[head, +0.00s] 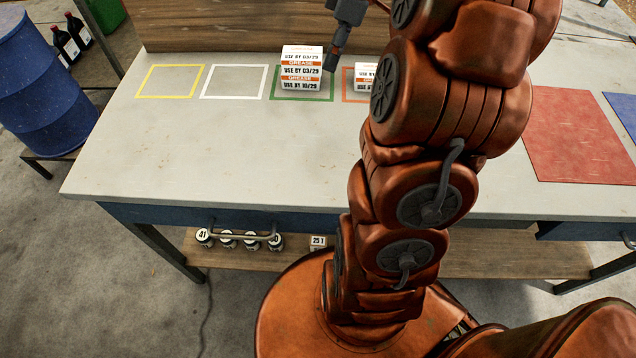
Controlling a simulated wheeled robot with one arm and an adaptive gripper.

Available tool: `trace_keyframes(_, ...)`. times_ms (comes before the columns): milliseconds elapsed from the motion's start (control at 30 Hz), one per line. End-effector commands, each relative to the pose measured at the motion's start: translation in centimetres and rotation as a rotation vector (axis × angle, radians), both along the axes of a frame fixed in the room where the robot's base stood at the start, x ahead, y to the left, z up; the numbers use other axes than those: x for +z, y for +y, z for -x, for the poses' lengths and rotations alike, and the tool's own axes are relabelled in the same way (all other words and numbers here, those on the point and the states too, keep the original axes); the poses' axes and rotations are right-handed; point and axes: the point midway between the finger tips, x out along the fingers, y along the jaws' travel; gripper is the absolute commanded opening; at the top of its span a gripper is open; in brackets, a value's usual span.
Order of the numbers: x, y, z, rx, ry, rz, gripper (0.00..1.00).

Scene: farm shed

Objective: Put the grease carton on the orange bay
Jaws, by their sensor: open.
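Two white grease cartons with orange bands are stacked in the green bay (274,99). The upper carton (313,71) reads "USE BY 03/29" and the lower carton (313,85) reads "USE BY 10/29". The orange bay (345,100), an orange outline, is just right of it. Another white carton (362,80) stands there, mostly hidden behind my arm, its label cut off. My gripper (338,48) is open, close by the upper right of the stack. One dark finger shows clearly; I cannot tell whether it touches the carton.
A yellow bay (170,81) and a white bay (234,81) are empty at the left. A wooden board (240,25) stands along the bench's back. A red mat (582,135) lies at the right. The bench front (200,150) is clear. A blue drum (40,85) stands left of the bench.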

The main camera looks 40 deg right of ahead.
Motion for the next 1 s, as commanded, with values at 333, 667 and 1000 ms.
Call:
trace_keyframes(333,-0.8,13.2,5.9,-0.181,0.187,0.08,0.87)
trace_keyframes(667,-3.5,20.0,14.9,-0.412,0.298,0.21,0.87)
trace_keyframes(1000,-6.4,21.6,21.9,-0.614,0.331,0.308,0.87)
